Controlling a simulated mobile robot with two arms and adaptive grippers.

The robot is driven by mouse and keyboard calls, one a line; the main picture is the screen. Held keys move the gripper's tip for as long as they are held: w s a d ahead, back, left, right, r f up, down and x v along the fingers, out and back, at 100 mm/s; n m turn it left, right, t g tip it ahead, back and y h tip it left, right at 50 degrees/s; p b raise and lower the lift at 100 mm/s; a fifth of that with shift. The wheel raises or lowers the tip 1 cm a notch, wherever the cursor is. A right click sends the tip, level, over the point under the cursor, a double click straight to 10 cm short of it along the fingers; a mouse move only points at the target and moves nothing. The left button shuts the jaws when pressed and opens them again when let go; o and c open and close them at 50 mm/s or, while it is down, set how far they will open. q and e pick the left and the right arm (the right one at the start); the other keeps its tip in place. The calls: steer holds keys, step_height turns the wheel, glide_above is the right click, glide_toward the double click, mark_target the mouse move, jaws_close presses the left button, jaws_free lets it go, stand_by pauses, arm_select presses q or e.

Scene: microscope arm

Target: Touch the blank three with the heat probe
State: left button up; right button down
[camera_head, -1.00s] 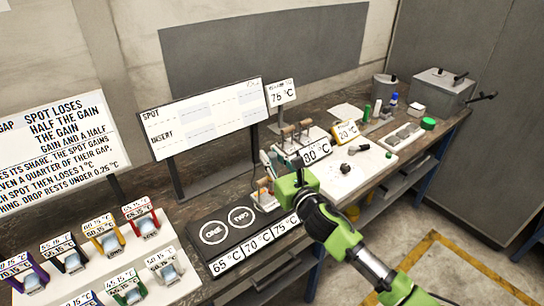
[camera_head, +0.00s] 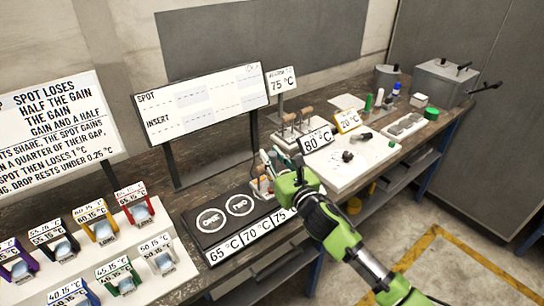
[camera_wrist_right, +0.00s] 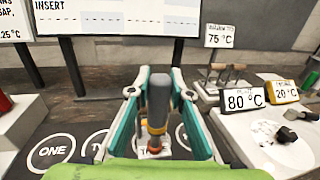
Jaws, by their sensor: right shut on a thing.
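My right gripper (camera_head: 267,160) is at the right end of the dark mat (camera_head: 187,220). In the right wrist view its teal fingers (camera_wrist_right: 153,98) are shut on a grey upright rod, which looks like the heat probe (camera_wrist_right: 158,95). Below the rod is a brown, wood-coloured piece (camera_wrist_right: 157,128), perhaps the handle of blank three. It stands over a pale plate (camera_wrist_right: 142,152) partly hidden by the fingers. I cannot tell whether rod and brown piece touch. Circles marked one (camera_wrist_right: 52,152) and two (camera_wrist_right: 95,142) look empty. My left gripper is out of view.
A stand with wooden handles (camera_head: 290,125) and an 80 °C label (camera_head: 317,140) is behind and right of the gripper. A white board (camera_head: 350,170) with small items lies to the right. Coloured labelled holders (camera_head: 100,232) stand at left. A blank chart (camera_head: 200,100) rises behind.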

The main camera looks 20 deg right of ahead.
steer(key=shift+f+b, duration=0.35)
steer(key=shift+f, duration=0.1)
stand_by(1.1)
step_height(320, 180, up, 7)
steer(key=p, duration=0.7)
steer(key=shift+r, duration=0.1)
stand_by(0.4)
steer(key=shift+f, duration=0.2)
steer(key=s+f+h+b, duration=0.1)
steer(key=s+f+b, duration=0.2)
steer(key=s, duration=0.4)
steer(key=s+f+m+h+b, duration=0.1)
steer(key=s+f+b, duration=0.1)
steer(key=s+b, duration=0.3)
steer(key=s+f+b, duration=0.3)
steer(key=s+b, duration=0.1)
steer(key=s, duration=0.7)
steer(key=shift+a+f+m+h, duration=0.35)
steer(key=shift+a+m+h, duration=0.05)
steer(key=shift+a, duration=0.05)
steer(key=shift+s+f, duration=0.1)
steer(key=shift+s, duration=0.05)
